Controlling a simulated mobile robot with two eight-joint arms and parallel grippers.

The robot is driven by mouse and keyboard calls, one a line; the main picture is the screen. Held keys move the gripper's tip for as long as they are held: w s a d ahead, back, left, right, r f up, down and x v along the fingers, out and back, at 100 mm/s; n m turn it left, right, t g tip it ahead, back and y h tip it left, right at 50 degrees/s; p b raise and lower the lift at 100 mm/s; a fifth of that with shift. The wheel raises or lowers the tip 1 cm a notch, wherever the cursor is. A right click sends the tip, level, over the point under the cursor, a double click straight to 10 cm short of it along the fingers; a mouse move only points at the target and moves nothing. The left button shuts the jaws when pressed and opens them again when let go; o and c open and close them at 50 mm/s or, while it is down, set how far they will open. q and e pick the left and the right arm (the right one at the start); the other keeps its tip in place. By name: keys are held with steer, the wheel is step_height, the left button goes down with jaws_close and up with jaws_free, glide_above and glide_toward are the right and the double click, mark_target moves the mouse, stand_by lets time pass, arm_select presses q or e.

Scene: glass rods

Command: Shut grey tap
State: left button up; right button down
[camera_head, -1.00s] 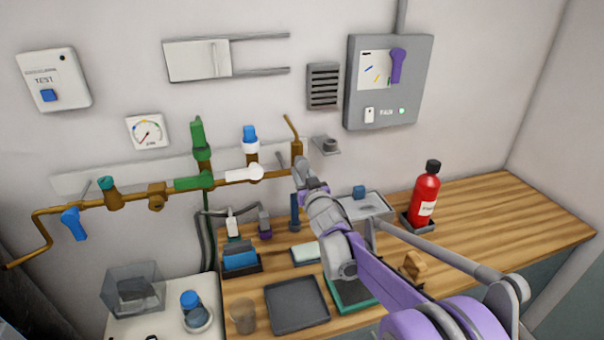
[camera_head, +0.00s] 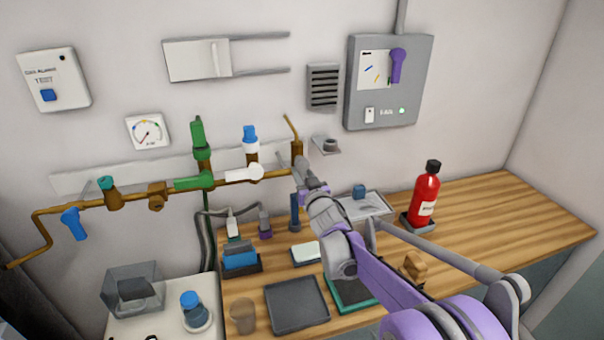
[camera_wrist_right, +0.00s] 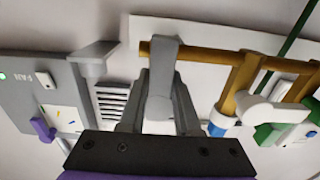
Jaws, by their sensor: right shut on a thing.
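The grey tap (camera_wrist_right: 164,50) shows in the right wrist view at the end of the brass pipe (camera_wrist_right: 205,55). Its grey handle stands out across the pipe, toward my camera. My right gripper (camera_wrist_right: 158,92) is shut on this handle, with one finger on each side. In the head view my right gripper (camera_head: 299,166) is at the right end of the brass pipe run (camera_head: 228,181) on the wall. There it hides most of the grey tap. My left gripper is not in view.
Along the pipe are a white tap (camera_head: 245,173), a green tap (camera_head: 193,183) and a blue lever (camera_head: 74,224). A purple-handled fan box (camera_head: 420,85) hangs to the right. Below, a wooden bench (camera_head: 500,215) carries a red bottle (camera_head: 426,195) and trays.

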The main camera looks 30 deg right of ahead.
steer(key=shift+a, duration=0.1)
stand_by(0.7)
steer(key=m, duration=0.1)
steer(key=m+b, duration=0.1)
steer(key=m, duration=0.1)
steer(key=shift+a, duration=0.3)
steer(key=r+m, duration=0.1)
steer(key=m, duration=0.4)
steer(key=a+r+m, duration=0.1)
steer(key=m, duration=0.4)
steer(key=a+m, duration=0.1)
steer(key=m, duration=0.3)
steer(key=shift+w+r+m, duration=0.3)
steer(key=shift+r+m, duration=0.1)
steer(key=c, duration=0.6)
jaws_free()
steer(key=shift+s, duration=0.1)
